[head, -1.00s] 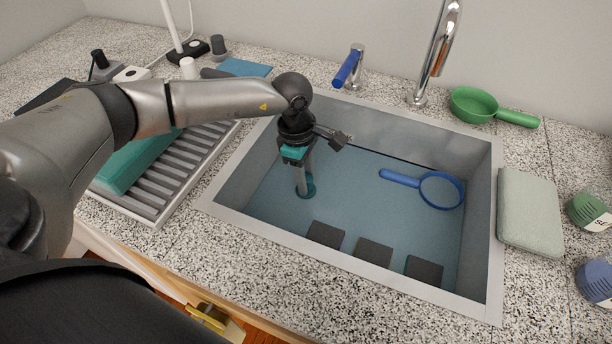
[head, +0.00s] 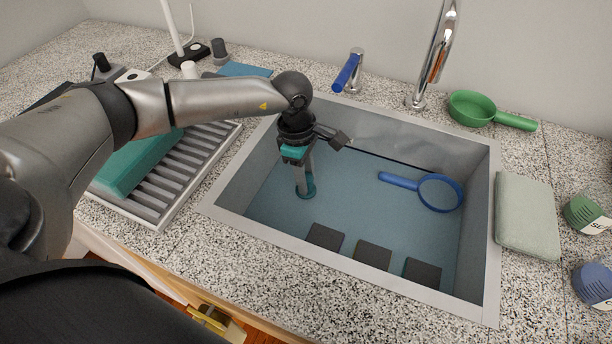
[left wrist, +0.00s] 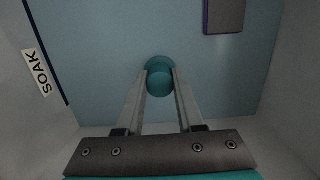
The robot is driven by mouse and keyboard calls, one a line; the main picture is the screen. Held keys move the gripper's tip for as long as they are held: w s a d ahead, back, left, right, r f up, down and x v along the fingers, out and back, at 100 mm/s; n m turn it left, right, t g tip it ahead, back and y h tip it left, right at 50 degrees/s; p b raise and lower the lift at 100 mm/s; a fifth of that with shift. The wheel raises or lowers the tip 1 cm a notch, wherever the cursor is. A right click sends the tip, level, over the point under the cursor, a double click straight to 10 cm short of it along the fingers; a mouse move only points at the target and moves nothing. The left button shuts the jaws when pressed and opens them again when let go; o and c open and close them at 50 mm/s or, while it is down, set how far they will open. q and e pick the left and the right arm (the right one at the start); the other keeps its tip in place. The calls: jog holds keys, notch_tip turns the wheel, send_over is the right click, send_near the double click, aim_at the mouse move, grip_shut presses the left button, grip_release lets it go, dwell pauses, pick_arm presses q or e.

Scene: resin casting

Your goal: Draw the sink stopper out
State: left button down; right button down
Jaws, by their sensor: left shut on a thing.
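The sink stopper (left wrist: 160,80) is a teal round piece with a knob on top, at the bottom of the sink (head: 482,215). It also shows in the head view (head: 307,191), at the left end of the basin floor. My left gripper (left wrist: 160,92) reaches down into the sink and is shut on the stopper's knob, one finger on each side. In the head view the left gripper (head: 304,182) points down at it, and its fingers hide part of the stopper. The stopper looks to be at floor level; whether it is lifted at all I cannot tell. My right gripper is not in view.
The sink holds bluish water, a blue strainer (head: 440,192) and several dark blocks (head: 372,255). A faucet (head: 432,62) and a green strainer (head: 473,108) are behind. A sponge-like pad (head: 527,215) lies right, a drying rack (head: 165,187) left. A "SOAK" label (left wrist: 38,73) is on the wall.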

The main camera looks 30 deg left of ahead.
aim_at(308, 178)
pick_arm(q)
jog(key=shift+r, duration=0.15)
jog(key=shift+r+p, duration=1.6)
jog(key=shift+r, duration=0.45)
